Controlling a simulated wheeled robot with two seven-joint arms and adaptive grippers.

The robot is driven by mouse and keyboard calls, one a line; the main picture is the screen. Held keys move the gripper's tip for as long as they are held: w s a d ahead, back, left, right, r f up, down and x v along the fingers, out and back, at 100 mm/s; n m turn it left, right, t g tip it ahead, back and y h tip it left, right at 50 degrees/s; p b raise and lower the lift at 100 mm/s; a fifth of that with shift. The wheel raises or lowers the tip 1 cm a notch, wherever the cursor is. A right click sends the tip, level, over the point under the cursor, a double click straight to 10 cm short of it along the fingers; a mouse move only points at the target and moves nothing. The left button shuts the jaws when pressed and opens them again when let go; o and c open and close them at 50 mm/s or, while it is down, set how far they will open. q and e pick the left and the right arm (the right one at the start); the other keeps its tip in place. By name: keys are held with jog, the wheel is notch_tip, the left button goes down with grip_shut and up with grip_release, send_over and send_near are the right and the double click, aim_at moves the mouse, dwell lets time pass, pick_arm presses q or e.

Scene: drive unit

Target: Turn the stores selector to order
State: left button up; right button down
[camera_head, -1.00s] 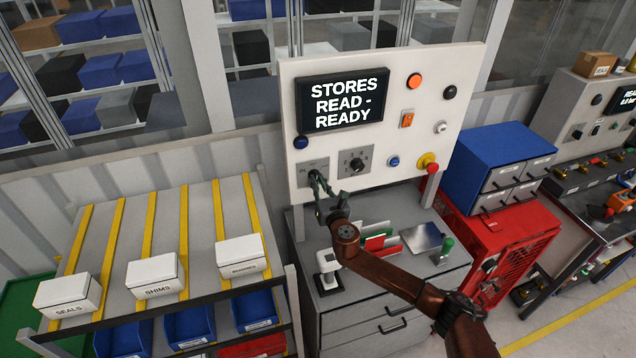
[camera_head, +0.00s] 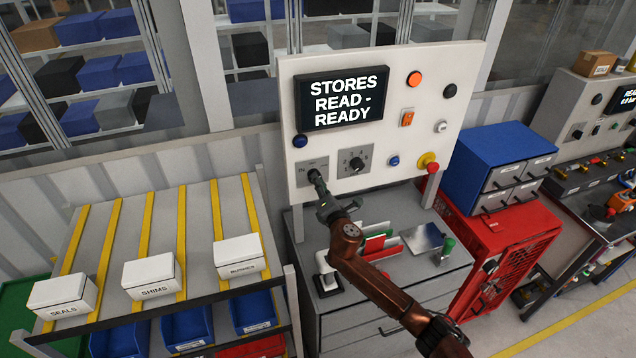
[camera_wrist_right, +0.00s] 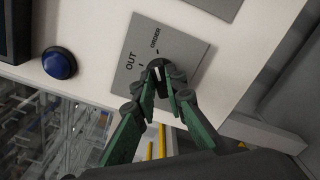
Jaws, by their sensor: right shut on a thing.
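The stores selector (camera_wrist_right: 157,69) is a dark knob on a grey plate (camera_wrist_right: 128,84) low on the left of the white panel (camera_head: 440,75). In the right wrist view, the labels OUT and ORDER show beside the knob. In the head view, IN is readable on the same plate (camera_head: 301,172). My right gripper (camera_wrist_right: 162,90), with green fingers, is shut on the knob and partly covers it. Its exact pointing direction is hard to tell. The display (camera_head: 343,99) reads "STORES READ - READY". My left gripper is not in view.
A second, numbered selector (camera_head: 356,163) is just to the right. A blue button (camera_wrist_right: 59,64), a red-and-yellow stop button (camera_head: 429,161) and other controls surround it. A grey bench (camera_head: 400,290) with cards stands below. A parts rack (camera_head: 110,250) is at left.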

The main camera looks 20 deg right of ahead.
jog(key=shift+m, duration=0.6)
jog(key=c, duration=2)
grip_release()
jog(key=shift+o, duration=0.2)
jog(key=shift+s, duration=0.1)
jog(key=s, duration=1.1)
jog(key=shift+s+d, duration=0.25)
jog(key=shift+s, duration=0.15)
